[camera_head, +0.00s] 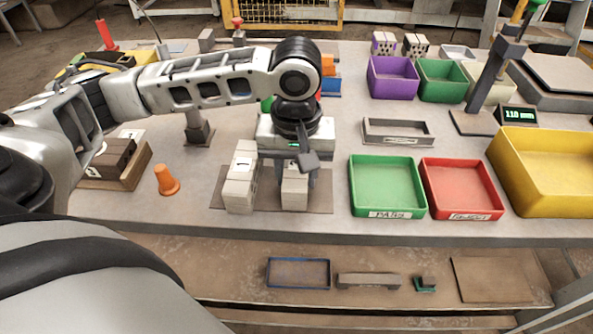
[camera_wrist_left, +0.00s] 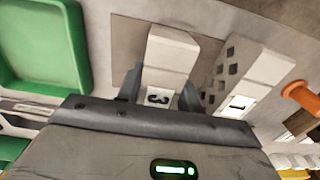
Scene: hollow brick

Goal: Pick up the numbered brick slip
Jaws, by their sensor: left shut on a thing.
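A pale brick stack numbered 3 (camera_wrist_left: 172,52) sits between the fingers of my left gripper (camera_wrist_left: 160,88) in the wrist view. The gripper is shut on it. In the head view my left gripper (camera_head: 296,172) comes down over this brick (camera_head: 294,197), which stands on a brown mat (camera_head: 322,202); the gripper hides its upper part. A second pale brick stack, numbered 1 (camera_head: 240,190), stands just left of it, apart. In the wrist view the one numbered 1 (camera_wrist_left: 245,75) is at the right, with holes in its side. My right gripper is not in view.
A green PASS tray (camera_head: 386,180) and a red tray (camera_head: 461,183) stand right of the mat. An orange cone (camera_head: 166,181) and a wooden box (camera_head: 130,175) of dark bricks are at the left. A large yellow bin (camera_head: 545,165) is at the far right.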

